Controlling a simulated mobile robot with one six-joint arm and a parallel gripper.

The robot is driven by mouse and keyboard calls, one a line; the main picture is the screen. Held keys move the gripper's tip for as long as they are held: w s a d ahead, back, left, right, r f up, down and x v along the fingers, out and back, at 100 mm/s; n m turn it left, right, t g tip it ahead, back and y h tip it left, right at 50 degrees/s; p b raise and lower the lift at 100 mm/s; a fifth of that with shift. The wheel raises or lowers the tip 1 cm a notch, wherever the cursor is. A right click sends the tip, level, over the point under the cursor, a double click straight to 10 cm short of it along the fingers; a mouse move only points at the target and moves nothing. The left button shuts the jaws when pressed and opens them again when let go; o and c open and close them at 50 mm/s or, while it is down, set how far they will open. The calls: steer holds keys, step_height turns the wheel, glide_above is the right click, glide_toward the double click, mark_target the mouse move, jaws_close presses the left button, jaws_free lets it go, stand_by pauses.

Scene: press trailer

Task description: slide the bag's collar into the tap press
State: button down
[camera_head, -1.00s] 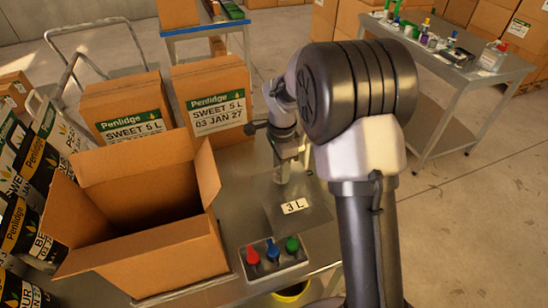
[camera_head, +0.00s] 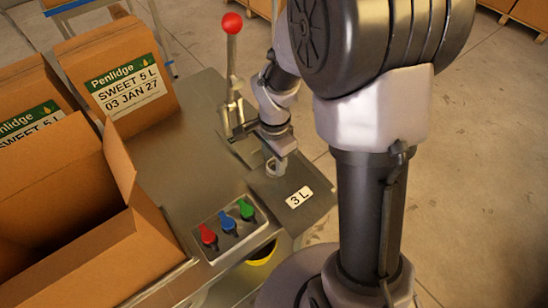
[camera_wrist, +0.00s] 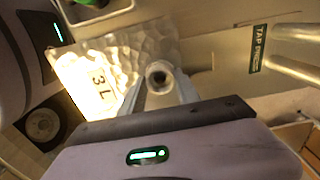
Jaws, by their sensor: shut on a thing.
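The bag (camera_head: 318,207) lies as a grey sheet with a "3 L" label on the right end of the metal bench. In the wrist view it is crumpled, shiny film (camera_wrist: 145,38). Its round collar (camera_wrist: 158,77) points toward the wrist camera. The tap press (camera_head: 233,115) stands just behind and left of my gripper, with an upright lever topped by a red ball. Its "TAP PRESS" label (camera_wrist: 260,48) shows in the wrist view. The collar appears apart from the press; its slot is hidden.
A tray (camera_head: 230,228) with a red, a blue and a green tap sits at the bench's front edge. A large open carton (camera_head: 62,180) and closed "SWEET 5 L" cartons (camera_head: 120,80) fill the left. Bare bench lies between cartons and press.

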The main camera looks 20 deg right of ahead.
steer(key=shift+f+b, duration=0.55)
steer(key=shift+f, duration=0.4)
steer(key=shift+w+a+r+p, duration=0.2)
steer(key=shift+w+p, duration=0.1)
steer(key=shift+w, duration=0.35)
steer(key=shift+w+a+p, duration=0.2)
steer(key=shift+w+a, duration=0.1)
steer(key=shift+w, duration=0.7)
steer(key=shift+w+a+p, duration=0.2)
steer(key=shift+w+a, duration=0.15)
steer(key=shift+w, duration=0.65)
steer(key=shift+w+a+p, duration=0.2)
steer(key=shift+w+a, duration=0.1)
steer(key=shift+w, duration=0.7)
steer(key=c, duration=0.8)
jaws_free()
